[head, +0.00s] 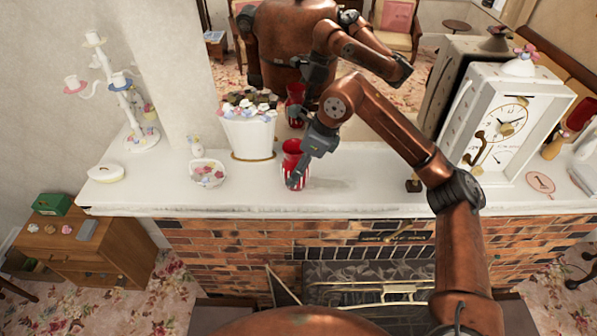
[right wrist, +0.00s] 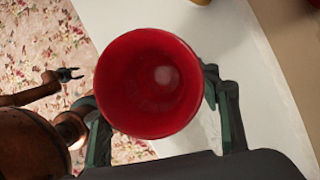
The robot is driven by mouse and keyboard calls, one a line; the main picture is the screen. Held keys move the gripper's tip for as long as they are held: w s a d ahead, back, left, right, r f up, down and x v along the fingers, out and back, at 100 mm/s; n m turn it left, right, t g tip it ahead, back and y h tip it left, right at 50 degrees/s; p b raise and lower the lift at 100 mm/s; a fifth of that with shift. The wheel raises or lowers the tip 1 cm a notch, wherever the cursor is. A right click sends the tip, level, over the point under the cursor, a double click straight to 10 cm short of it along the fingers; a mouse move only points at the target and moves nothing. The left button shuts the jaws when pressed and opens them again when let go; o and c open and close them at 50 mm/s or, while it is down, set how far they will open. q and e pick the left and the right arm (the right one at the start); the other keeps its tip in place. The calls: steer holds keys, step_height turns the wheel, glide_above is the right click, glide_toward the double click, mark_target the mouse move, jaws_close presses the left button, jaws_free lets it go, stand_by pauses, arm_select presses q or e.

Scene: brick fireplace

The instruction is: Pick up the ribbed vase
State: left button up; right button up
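The ribbed vase (head: 292,166) is red with pale vertical ribs and stands upright near the front of the white mantel shelf. My right gripper (head: 298,180) reaches down around its side, and the arm hides part of it. In the right wrist view the open red mouth of the vase (right wrist: 150,85) lies between the two fingers of my right gripper (right wrist: 162,128). Whether the fingers press on it cannot be told. My left gripper (right wrist: 70,75) is small at the left of the right wrist view, its fingers apart and empty; the head view does not show it.
A white flower pot (head: 249,137) and a small flower basket (head: 207,173) stand left of the vase. A white clock (head: 495,130) stands at the right. A mirror behind reflects me and the vase. The white mantel shelf (head: 370,186) has free room right of the vase.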

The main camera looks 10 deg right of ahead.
jaws_close()
stand_by(0.5)
steer(key=shift+r, duration=0.1)
